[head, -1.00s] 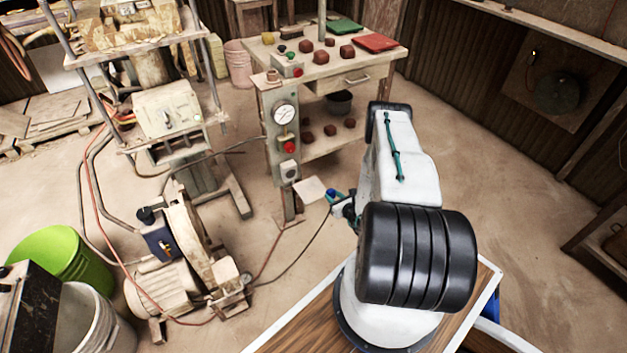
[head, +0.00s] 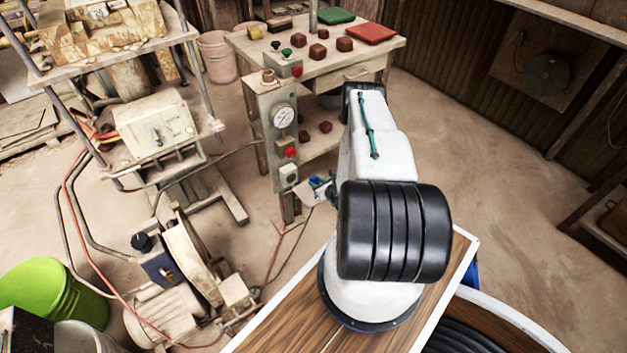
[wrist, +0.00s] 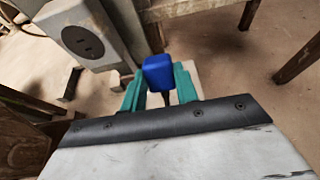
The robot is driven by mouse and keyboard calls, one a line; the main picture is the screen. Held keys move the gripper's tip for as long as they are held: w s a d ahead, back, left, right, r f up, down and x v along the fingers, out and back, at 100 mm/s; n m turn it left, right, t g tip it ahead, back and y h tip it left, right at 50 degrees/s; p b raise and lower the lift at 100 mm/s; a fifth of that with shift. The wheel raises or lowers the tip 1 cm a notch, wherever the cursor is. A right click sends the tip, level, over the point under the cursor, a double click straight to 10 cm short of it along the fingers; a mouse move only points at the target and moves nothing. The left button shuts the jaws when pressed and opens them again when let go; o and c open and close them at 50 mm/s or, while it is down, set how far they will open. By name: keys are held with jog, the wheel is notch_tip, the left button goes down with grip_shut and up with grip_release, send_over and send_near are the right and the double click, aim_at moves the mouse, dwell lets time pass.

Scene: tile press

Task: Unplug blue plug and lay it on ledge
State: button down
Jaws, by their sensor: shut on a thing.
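The blue plug (wrist: 158,72) is between the teal fingers of my gripper (wrist: 160,88), which is shut on it. In the head view the plug (head: 314,181) shows small beside the post, partly hidden by my gripper (head: 322,187). The socket (wrist: 84,40) on the grey post is empty, left of the plug and apart from it; it also shows in the head view (head: 289,175). The pale ledge (head: 306,196) juts out by the post, around where the plug is. In the wrist view a pale surface (wrist: 190,75) shows behind the plug. I cannot tell whether they touch.
The post carries a gauge (head: 283,116) and a red button (head: 290,152) above the socket. A workbench (head: 250,42) with reddish blocks stands behind. A motor-driven machine (head: 185,265) stands at left. Cables lie on the floor. The floor at right is clear.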

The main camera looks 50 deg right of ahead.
notch_tip(320, 180, down, 2)
jog(key=shift+w+a+f, duration=0.1)
jog(key=shift+a+f, duration=0.05)
jog(key=shift+f, duration=1.15)
jog(key=c, duration=1)
grip_release()
